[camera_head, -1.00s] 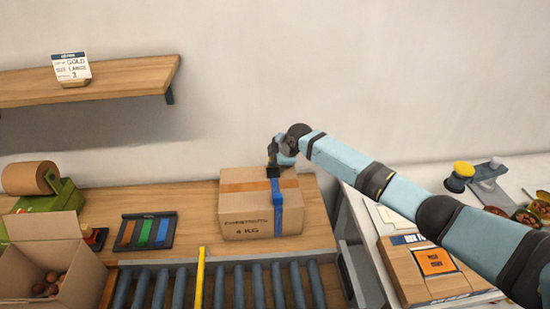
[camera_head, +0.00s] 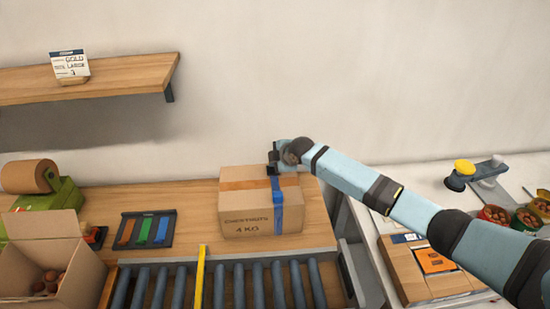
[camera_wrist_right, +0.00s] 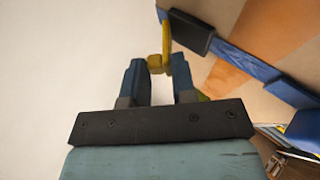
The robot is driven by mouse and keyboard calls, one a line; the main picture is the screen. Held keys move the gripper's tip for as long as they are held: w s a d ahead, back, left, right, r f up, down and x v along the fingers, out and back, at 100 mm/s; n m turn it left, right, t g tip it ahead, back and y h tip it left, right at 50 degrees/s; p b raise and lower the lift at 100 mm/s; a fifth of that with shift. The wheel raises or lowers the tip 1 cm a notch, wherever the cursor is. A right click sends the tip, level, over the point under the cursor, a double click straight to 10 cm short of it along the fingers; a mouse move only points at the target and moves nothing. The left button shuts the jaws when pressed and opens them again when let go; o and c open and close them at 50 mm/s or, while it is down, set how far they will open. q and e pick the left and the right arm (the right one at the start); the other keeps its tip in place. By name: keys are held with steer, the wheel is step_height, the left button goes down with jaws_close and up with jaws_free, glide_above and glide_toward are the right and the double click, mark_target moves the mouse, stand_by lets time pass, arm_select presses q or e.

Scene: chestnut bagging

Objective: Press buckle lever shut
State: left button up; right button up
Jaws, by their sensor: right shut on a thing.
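The closed cardboard box (camera_head: 245,215), marked chestnuts 4 kg, stands on the wooden bench with a blue strap (camera_head: 278,212) around it. My right gripper (camera_head: 272,163) is at the strap by the box's top back edge. In the right wrist view the strap (camera_wrist_right: 250,65) runs across the box, with a dark buckle body (camera_wrist_right: 187,32) on it. A yellow buckle lever (camera_wrist_right: 166,42) stands out from the buckle. Its knobbed end lies between the fingertips of my right gripper (camera_wrist_right: 160,72), which is shut on it. My left gripper is out of view.
An open carton (camera_head: 45,255) with chestnuts stands at left, beside a tray of coloured strips (camera_head: 147,230). Rollers (camera_head: 230,285) run along the front. A wooden shelf (camera_head: 100,80) hangs above left. A white table (camera_head: 400,170) stands at right.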

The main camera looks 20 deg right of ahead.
steer(key=t, duration=0.1)
steer(key=s+f+t+b, duration=0.1)
steer(key=shift+n+t+b, duration=0.3)
steer(key=shift+n+t, duration=0.1)
steer(key=shift+s+a+t, duration=0.1)
steer(key=shift+s+t, duration=0.05)
steer(key=shift+t, duration=0.15)
steer(key=shift+s+f+t+b, duration=0.1)
steer(key=shift+t+b, duration=0.2)
steer(key=shift+b, duration=0.3)
steer(key=o, duration=0.8)
steer(key=shift+s, duration=0.1)
steer(key=shift+c, duration=0.2)
